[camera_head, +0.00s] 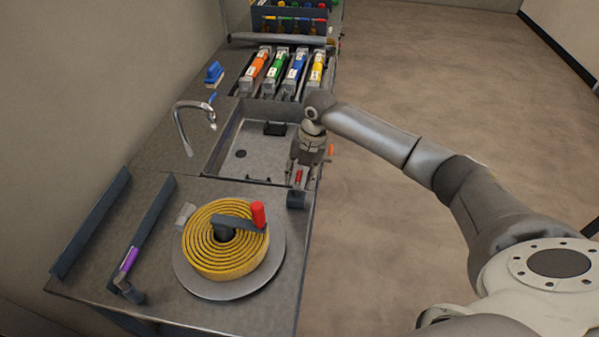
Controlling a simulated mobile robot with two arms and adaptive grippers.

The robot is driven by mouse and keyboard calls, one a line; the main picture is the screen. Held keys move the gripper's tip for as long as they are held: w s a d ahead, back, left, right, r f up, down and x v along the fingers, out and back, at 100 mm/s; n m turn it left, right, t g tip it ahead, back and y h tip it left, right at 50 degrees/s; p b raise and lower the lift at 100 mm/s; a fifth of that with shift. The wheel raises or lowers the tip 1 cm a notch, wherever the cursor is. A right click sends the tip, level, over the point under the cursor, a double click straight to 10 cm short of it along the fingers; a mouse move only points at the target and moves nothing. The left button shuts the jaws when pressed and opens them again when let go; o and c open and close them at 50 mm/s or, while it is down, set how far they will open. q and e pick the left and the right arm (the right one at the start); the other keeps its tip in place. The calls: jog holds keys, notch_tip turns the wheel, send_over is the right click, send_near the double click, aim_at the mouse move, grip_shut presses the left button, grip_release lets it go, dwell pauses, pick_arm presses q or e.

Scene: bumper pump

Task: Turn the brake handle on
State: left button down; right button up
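My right gripper (303,182) points down at the counter's right edge, beside the sink. Its fingers are at a small red handle (298,177) on a dark block (297,199); this may be the brake handle. The gripper partly hides it, and I cannot tell whether the fingers touch it or are closed on it. A hose reel with a coiled yellow hose (207,255) lies on a round grey plate (273,274) nearer to me. Its dark crank has a red knob (258,214). My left gripper is not in view.
Behind the gripper is a sink (235,158) with a faucet (182,125). Beyond it stand several coloured cartridges (275,70) and a blue brush (213,73). A purple handle (129,259) and dark rails (92,225) are at the left. The floor right of the counter is clear.

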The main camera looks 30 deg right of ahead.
jog(key=shift+f, duration=0.15)
jog(key=shift+c, duration=0.2)
jog(key=c, duration=0.7)
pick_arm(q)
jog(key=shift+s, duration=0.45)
pick_arm(e)
grip_shut()
